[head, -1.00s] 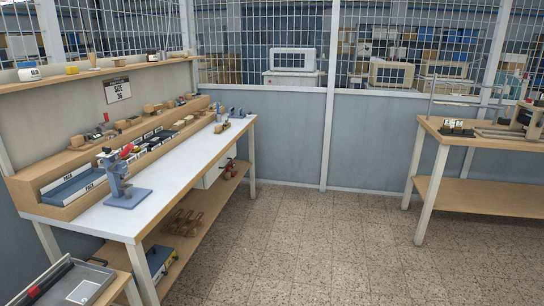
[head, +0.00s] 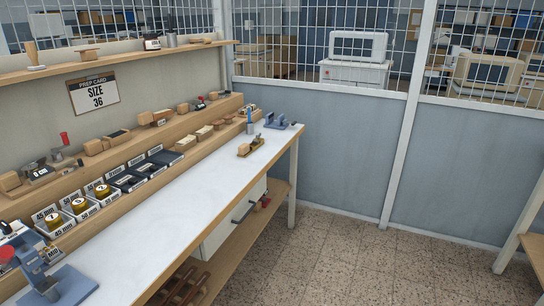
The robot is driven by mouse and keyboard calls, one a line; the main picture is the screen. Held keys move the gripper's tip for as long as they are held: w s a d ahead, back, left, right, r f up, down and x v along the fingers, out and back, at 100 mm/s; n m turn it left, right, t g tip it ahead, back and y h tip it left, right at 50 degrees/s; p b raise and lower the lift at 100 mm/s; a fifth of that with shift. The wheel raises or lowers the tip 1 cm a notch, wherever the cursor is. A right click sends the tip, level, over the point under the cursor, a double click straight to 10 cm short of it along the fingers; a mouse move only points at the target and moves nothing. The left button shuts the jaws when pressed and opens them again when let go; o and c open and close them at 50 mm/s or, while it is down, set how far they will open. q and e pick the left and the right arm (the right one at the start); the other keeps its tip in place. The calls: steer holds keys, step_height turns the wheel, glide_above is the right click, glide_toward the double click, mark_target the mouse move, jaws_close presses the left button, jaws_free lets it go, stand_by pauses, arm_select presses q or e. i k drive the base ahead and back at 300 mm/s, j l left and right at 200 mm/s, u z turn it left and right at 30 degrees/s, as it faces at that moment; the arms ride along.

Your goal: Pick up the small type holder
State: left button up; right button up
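Several wooden-handled tools lie along the stepped wooden rack on the left bench. One wooden tool with a dark block (head: 107,141) and another wooden-handled tool (head: 156,117) are on its upper step. A small wood and brass-coloured tool (head: 250,147) lies on the white bench top near its far end. I cannot tell which of these is the small type holder. Neither of my grippers shows in the head view.
A blue hand press (head: 55,285) stands at the near left of the bench top (head: 150,220). Labelled bins (head: 82,212) and dark trays line the rack. A prep card (head: 93,95) reads SIZE 36. A blue clamp-like fixture (head: 277,122) sits at the far end. Floor to the right is clear.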

mark_target(244, 151)
steer(key=i+l+u, duration=0.15)
steer(key=i+u, duration=0.3)
steer(key=i+l+u, duration=0.2)
steer(key=u, duration=0.2)
steer(key=i+l+u, duration=0.25)
steer(key=l+u, duration=0.2)
